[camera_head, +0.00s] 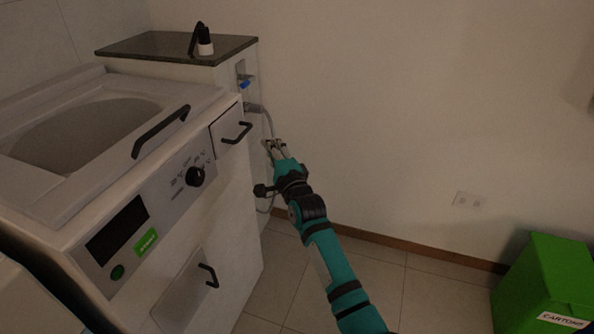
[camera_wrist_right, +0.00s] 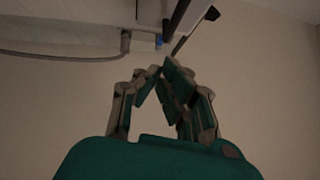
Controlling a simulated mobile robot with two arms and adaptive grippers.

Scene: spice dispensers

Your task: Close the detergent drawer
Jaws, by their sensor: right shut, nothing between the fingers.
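The detergent drawer (camera_head: 229,129) is the small white panel with a black handle at the upper right of the washing machine's front, in the head view. Its front looks about level with the control panel, and I cannot tell for sure whether a gap is left. My right gripper (camera_head: 273,147) is just right of the drawer, apart from it, with nothing held. In the right wrist view the fingers (camera_wrist_right: 162,72) are together and empty, below a dark handle-like bar. My left gripper is not in view.
The washing machine (camera_head: 232,230) has a lid handle (camera_head: 160,132), a knob (camera_head: 195,176) and a lower hatch handle (camera_head: 209,275). A dark-topped cabinet (camera_head: 175,47) with a hose stands behind. A green bin (camera_head: 545,280) stands at far right. The floor between is clear.

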